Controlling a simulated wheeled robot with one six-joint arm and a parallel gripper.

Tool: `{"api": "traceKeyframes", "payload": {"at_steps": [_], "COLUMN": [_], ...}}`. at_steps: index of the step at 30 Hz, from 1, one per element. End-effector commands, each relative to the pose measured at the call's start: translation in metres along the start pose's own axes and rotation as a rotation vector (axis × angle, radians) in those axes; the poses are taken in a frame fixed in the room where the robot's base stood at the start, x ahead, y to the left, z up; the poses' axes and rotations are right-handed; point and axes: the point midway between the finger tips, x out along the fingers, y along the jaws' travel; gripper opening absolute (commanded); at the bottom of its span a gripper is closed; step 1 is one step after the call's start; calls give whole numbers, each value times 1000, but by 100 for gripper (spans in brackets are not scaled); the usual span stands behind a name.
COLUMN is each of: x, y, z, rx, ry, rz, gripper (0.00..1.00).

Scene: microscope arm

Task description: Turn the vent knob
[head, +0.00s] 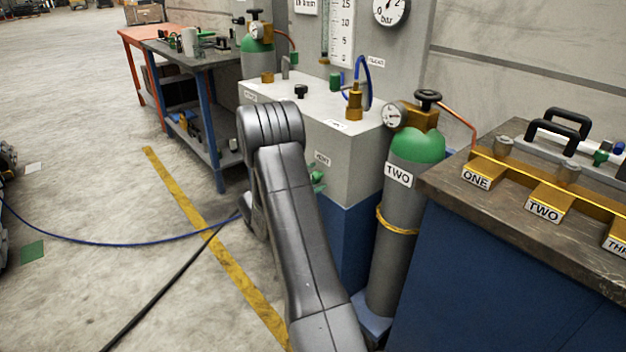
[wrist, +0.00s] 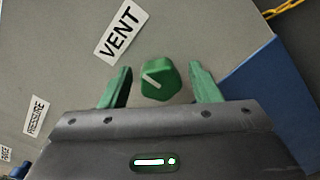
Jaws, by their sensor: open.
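The vent knob (wrist: 160,80) is a green knob with a white pointer mark, on a grey panel just beside the "VENT" label (wrist: 118,36) in the wrist view. My gripper (wrist: 162,84) is open, with one green finger on each side of the knob and gaps between the fingers and the knob. In the head view the "VENT" label (head: 322,159) is on the front of the grey cabinet (head: 362,160). Green parts show just below it, partly hidden by my arm; I cannot tell knob from fingers there.
A grey cylinder labelled "TWO" (head: 404,215) with a green top stands right of the cabinet. A workbench (head: 480,205) with a brass manifold (head: 505,170) is farther right. A blue hose (head: 130,243) crosses the floor at left. A yellow chain (wrist: 285,9) shows in the wrist view.

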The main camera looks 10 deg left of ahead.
Motion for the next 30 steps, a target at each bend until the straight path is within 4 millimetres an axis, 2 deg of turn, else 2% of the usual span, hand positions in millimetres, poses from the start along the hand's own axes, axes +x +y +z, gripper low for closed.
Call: {"api": "traceKeyframes", "payload": {"at_steps": [5, 12, 22, 30], "x": [0, 0, 0, 0], "y": [0, 0, 0, 1], "z": [0, 0, 0, 1], "rx": [0, 0, -39, -201], "ry": [0, 0, 0, 0], "rz": [0, -1, -1, -1], "gripper": [57, 12, 12, 12]}}
